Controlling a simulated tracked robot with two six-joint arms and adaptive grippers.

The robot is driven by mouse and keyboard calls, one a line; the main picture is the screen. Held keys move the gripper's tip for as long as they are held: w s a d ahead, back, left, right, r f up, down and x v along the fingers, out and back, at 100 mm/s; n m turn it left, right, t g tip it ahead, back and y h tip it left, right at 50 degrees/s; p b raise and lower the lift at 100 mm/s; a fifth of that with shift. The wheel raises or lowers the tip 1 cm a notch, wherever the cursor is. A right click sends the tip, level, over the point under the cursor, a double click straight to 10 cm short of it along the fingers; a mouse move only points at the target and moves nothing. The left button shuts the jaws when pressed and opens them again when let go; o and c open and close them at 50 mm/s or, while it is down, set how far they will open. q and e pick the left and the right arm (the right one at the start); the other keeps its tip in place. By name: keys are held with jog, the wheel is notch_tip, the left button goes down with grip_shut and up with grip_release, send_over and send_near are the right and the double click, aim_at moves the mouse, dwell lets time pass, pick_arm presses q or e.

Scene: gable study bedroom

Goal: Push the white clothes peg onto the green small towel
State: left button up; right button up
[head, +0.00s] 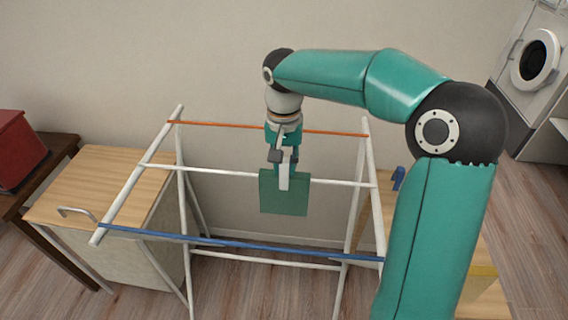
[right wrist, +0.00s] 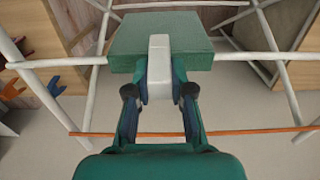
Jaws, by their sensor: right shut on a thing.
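The green small towel (head: 284,204) hangs over the middle white rod of the drying rack; it also shows in the right wrist view (right wrist: 125,45). My right gripper (head: 284,166) points down at the towel's top edge and is shut on the white clothes peg (head: 284,183). In the right wrist view, the peg (right wrist: 159,52) stands between the two fingers (right wrist: 160,85), and its far end overlaps the towel at the rod. Whether its jaws straddle the cloth fully is hard to tell. My left gripper is not in view.
The drying rack has an orange rod (head: 230,125) behind and a blue rod (head: 240,245) in front. A wooden cabinet (head: 100,180) stands left, with a red box (head: 18,148) beyond. A blue peg-like thing (head: 398,178) is at the right. A washing machine (head: 530,65) stands far right.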

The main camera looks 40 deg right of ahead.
jog(key=o, duration=0.9)
notch_tip(320, 180, up, 12)
